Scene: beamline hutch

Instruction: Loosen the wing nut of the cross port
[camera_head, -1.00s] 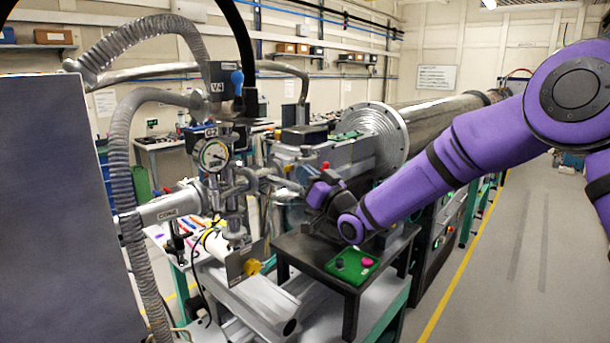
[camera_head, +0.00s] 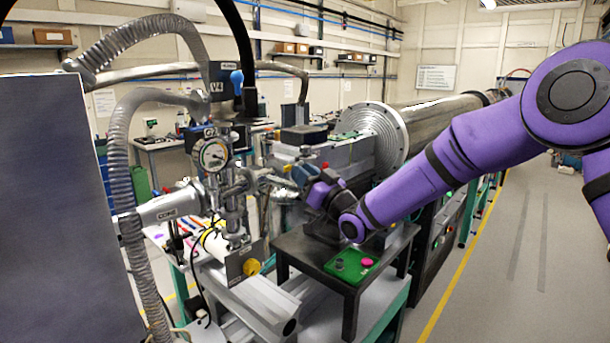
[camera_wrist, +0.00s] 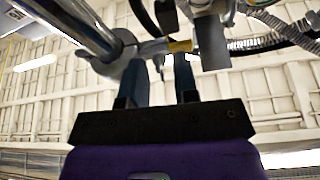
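The steel vacuum cross (camera_head: 233,205) stands left of centre in the head view, with a round gauge (camera_head: 213,155) on it. Its right-hand port (camera_head: 262,176) points toward my gripper (camera_head: 298,174). In the wrist view my gripper (camera_wrist: 160,64) has two dark fingers standing apart. A grey clamp-like part (camera_wrist: 113,65) around a shiny tube lies just beyond the left fingertip. A narrow grey piece with a yellow band (camera_wrist: 180,46) lies beyond the fingertips. I cannot clearly make out the wing nut, or whether a finger touches it.
A dark small table (camera_head: 310,262) stands below my arm, with a green control box (camera_head: 352,265) on it. A large steel vessel (camera_head: 440,118) lies behind. Corrugated hoses (camera_head: 118,160) and a grey panel (camera_head: 60,210) are at left. The floor at right (camera_head: 520,270) is clear.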

